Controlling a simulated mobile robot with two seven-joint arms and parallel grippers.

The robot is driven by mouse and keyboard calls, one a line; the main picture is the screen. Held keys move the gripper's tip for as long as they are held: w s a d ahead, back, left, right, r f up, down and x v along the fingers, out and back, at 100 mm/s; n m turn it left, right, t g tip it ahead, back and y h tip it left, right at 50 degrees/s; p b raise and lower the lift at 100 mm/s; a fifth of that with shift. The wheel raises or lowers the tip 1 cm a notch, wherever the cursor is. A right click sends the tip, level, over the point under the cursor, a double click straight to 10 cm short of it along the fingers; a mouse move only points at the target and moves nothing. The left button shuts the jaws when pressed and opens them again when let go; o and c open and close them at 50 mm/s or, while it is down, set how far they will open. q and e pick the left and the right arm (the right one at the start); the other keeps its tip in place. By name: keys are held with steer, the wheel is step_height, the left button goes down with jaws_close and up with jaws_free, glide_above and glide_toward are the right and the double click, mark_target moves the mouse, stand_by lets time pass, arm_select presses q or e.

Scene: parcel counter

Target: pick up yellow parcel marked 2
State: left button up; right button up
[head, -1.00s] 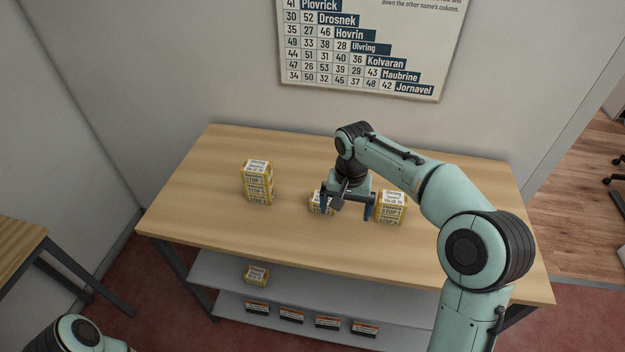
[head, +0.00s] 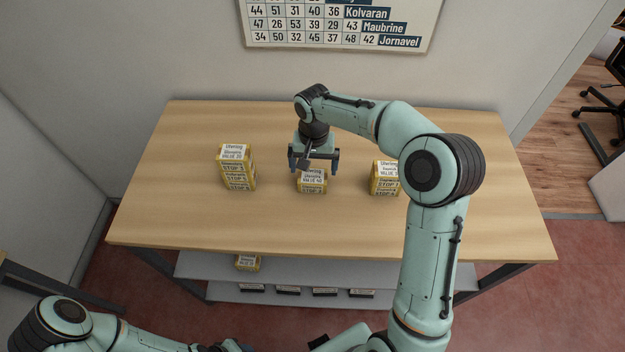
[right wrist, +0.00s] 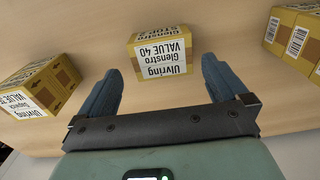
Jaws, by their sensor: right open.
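The yellow parcel marked STOP 2 (head: 312,182) stands in the middle of the wooden counter. In the right wrist view this parcel (right wrist: 160,58) shows white labels reading Ulvring, Glenstro, VALUE 40 and STOP 2, upside down. My right gripper (head: 313,167) is open and empty, just above and behind it in the head view. In the right wrist view the parcel lies ahead of the gap between the two fingers; no contact shows. My left arm crosses the bottom edge of the head view. Only a bit of its gripper (head: 232,346) seems to show there.
A taller yellow parcel (head: 237,168) stands to the left on the counter (head: 200,225). Another yellow parcel (head: 384,178) stands to the right, near my right forearm. A yellow parcel (head: 247,263) sits on the shelf below. The counter's front strip is clear.

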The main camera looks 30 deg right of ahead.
mark_target(313, 175)
steer(key=shift+w+a+f, duration=0.1)
steer(key=shift+f, duration=2.7)
steer(key=shift+c, duration=0.3)
steer(key=c, duration=0.8)
